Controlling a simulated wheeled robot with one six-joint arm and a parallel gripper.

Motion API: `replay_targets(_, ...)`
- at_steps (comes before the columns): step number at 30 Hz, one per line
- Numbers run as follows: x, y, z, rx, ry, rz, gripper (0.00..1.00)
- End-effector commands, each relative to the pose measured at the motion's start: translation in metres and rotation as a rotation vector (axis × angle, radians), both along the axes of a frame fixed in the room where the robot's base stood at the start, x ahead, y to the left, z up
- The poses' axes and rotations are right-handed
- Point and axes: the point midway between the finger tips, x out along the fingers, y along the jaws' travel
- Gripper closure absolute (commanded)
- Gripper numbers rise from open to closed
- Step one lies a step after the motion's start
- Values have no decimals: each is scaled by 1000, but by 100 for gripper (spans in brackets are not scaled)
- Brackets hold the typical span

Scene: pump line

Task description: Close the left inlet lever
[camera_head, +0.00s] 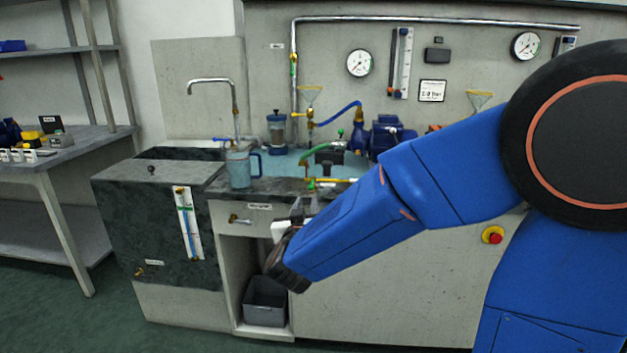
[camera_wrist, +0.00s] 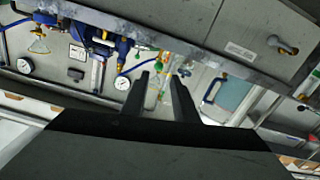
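My gripper (camera_head: 306,203) is at the front edge of the bench, below the pipe fittings. In the wrist view its two dark fingers (camera_wrist: 160,86) stand apart with a gap between them, and I see nothing gripped. A yellow lever (camera_head: 338,180) lies roughly level just above and right of the gripper, beside a small green fitting (camera_head: 311,184). Another yellow lever (camera_head: 298,114) sits higher on the left pipe. The pictures carry no readable label saying which is the left inlet lever. Contact between fingers and fittings cannot be told.
A clear jug with a blue handle (camera_head: 240,168) stands left of the gripper; its handle also shows in the wrist view (camera_wrist: 212,91). A red stop button (camera_head: 492,235) is on the front panel. A grey bin (camera_head: 265,302) is below.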

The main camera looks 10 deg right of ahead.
Motion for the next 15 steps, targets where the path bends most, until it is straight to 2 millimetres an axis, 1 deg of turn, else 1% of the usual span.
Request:
replay_targets(4,3,-2,0,-12,-7,-16,73)
replay_targets(8,15,-7,0,-12,-7,-17,73)
replay_targets(11,28,-13,0,-11,-5,-19,73)
replay_targets(15,51,-21,0,-12,-6,-17,73)
